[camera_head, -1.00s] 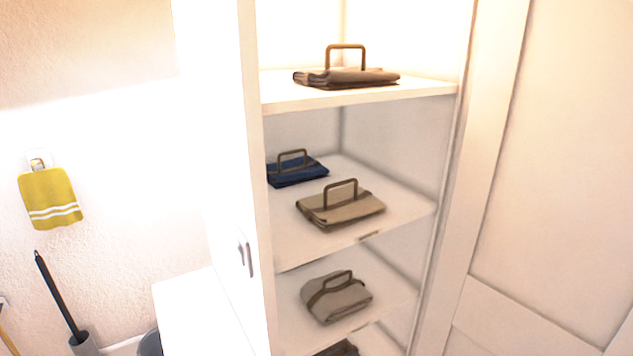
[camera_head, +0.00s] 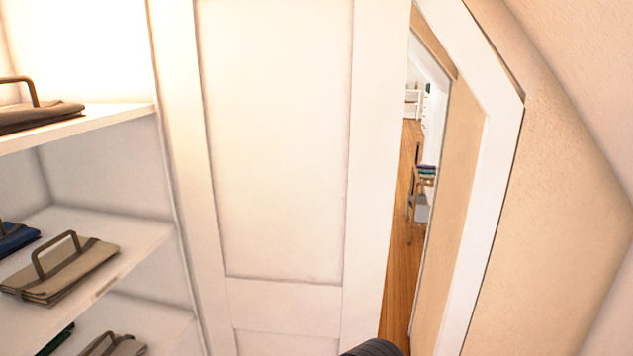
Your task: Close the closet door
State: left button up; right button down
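The white panelled closet door (camera_head: 275,150) stands open in the middle of the head view, to the right of the open shelves. The closet (camera_head: 80,207) fills the left side, with folded cloths on its shelves. A dark rounded piece, probably part of my arm, shows at the bottom edge in front of the door's lower right. Whether it touches the door cannot be told. Neither gripper's fingers are in view. No handle shows on the visible part of the door.
A brown folded cloth (camera_head: 66,268) with a metal handle lies on the middle shelf. Right of the door, a white-framed opening (camera_head: 492,190) shows a wooden floor (camera_head: 403,215) and a distant chair (camera_head: 421,190). A sloped beige wall (camera_head: 565,200) bounds the right.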

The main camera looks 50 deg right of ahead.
aim_at(285, 117)
jog(key=l+z, duration=0.15)
jog(key=l, duration=0.5)
jog(key=i+l+z, duration=0.2)
jog(key=l, duration=0.45)
jog(key=k+l+u, duration=0.1)
jog(key=l+u, duration=0.25)
jog(key=j+z, duration=0.3)
